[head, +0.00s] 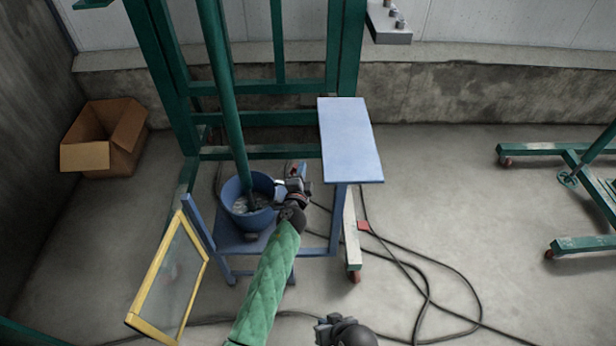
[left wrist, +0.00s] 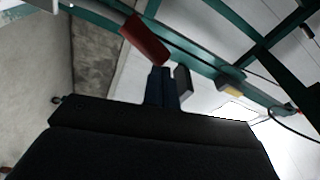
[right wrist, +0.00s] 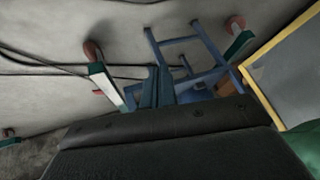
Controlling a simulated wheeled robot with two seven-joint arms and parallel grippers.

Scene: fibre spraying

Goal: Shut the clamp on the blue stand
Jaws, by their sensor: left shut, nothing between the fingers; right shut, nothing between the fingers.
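The blue stand (head: 336,220) has a light blue top plate (head: 348,135) and a lower shelf holding a blue bucket (head: 233,205). My left gripper (head: 296,180) is beside the bucket's right side, under the level of the top plate. A small red part (head: 290,168) shows by its fingers; it may be the clamp's handle. In the left wrist view a red bar (left wrist: 145,40) lies just past the shut, empty fingertips (left wrist: 162,72); contact cannot be told. The clamp's jaws are not clearly visible. My right gripper (head: 328,324) is low at the bottom centre, away from the stand, shut and empty.
A green pole (head: 225,100) rises from the bucket. A yellow-framed panel (head: 170,280) leans at the stand's left. Dark hoses (head: 425,290) lie on the floor at right. A cardboard box (head: 105,140) stands at left, a green wheeled frame (head: 580,165) at right.

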